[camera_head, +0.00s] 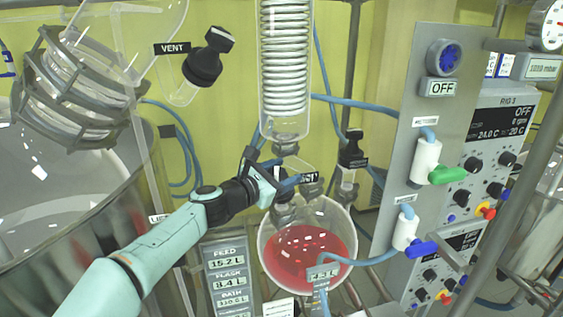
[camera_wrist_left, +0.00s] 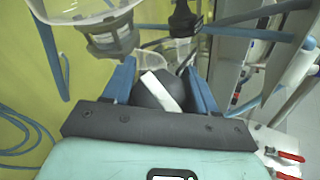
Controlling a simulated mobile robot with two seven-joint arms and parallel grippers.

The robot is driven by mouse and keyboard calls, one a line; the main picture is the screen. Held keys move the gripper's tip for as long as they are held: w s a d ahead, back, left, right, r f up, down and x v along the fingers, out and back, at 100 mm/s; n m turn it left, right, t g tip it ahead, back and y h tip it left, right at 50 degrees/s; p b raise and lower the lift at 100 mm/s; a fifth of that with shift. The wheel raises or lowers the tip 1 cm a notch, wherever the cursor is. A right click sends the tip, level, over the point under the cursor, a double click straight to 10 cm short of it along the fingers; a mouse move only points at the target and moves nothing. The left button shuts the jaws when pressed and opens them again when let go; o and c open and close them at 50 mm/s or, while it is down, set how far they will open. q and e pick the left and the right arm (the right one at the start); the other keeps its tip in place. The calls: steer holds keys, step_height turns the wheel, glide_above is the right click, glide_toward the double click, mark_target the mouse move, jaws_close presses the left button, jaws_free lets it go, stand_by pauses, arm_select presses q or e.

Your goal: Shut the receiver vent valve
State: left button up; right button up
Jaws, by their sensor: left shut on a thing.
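The receiver flask (camera_head: 306,262), a round glass vessel with red liquid, hangs below the coiled condenser in the head view. My left gripper (camera_head: 283,186) is at its top, beside a partly covered label (camera_head: 308,177). In the left wrist view, the blue fingers of my left gripper (camera_wrist_left: 162,74) are closed on the sides of a black rounded knob (camera_wrist_left: 148,95) with a white bar across it. This knob appears to be the receiver vent valve; the gripper mostly hides it in the head view. My right gripper is not in view.
The glass condenser (camera_head: 285,65) stands just above my gripper. Another black valve (camera_head: 203,66) has a VENT label at upper left. A grey panel (camera_head: 428,110) with green and blue handles stands to the right. Blue hoses run around the flask.

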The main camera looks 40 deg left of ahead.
arm_select(q)
steer(key=m+g+h+p, duration=0.1)
steer(key=m+h, duration=0.1)
steer(key=m+g+h+p, duration=0.1)
steer(key=m+h+p, duration=0.1)
steer(key=m, duration=0.1)
steer(key=shift+d+r+m+g+h, duration=0.1)
steer(key=shift+d+m+g+h, duration=0.1)
steer(key=shift+m+g+h, duration=0.15)
steer(key=shift+m+g+h+p, duration=0.3)
steer(key=shift+m+g, duration=0.15)
steer(key=shift+m, duration=0.1)
steer(key=m+g, duration=0.1)
steer(key=m+g+h, duration=0.1)
steer(key=m, duration=0.1)
steer(key=f+m+g+h, duration=0.1)
steer(key=shift+s+d+m+g, duration=0.3)
steer(key=shift+g, duration=0.1)
steer(key=shift+s+d+f+m+g, duration=0.1)
steer(key=shift+s+m+g, duration=0.05)
steer(key=shift+m+g, duration=0.8)
steer(key=shift+s+m+g, duration=0.1)
steer(key=shift+m+g, duration=0.75)
steer(key=shift+g, duration=0.1)
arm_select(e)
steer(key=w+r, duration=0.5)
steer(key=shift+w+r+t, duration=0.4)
